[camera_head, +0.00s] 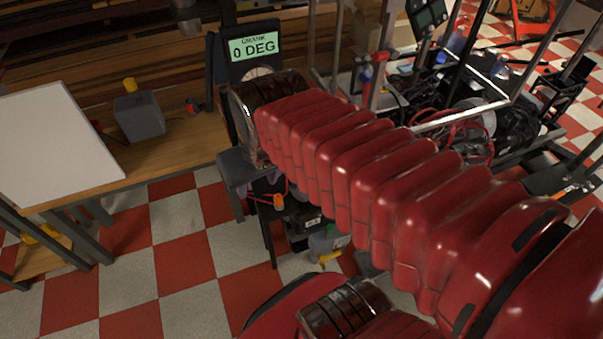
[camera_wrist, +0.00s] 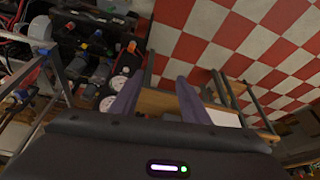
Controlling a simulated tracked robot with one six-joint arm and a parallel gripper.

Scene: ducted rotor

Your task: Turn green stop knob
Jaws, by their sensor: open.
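My gripper (camera_wrist: 155,88) shows in the wrist view as two purple fingers, spread apart with nothing between them. In the head view my gripper (camera_head: 259,186) hangs at the far end of my red arm, pointing down beside the machine, partly hidden by the arm. I cannot clearly make out a green stop knob in either view. A panel with small coloured knobs (camera_wrist: 98,33) and round dials lies left of the fingers in the wrist view. The fingers appear apart from the knobs. A display (camera_head: 252,50) in the head view reads "CRANK 0 DEG".
A wooden bench (camera_head: 180,150) with a grey box (camera_head: 138,117) topped by a yellow knob and a white board (camera_head: 55,140) stands left. A metal-framed rig with wires (camera_head: 470,115) fills the right. Checkered floor (camera_head: 160,250) is open at lower left.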

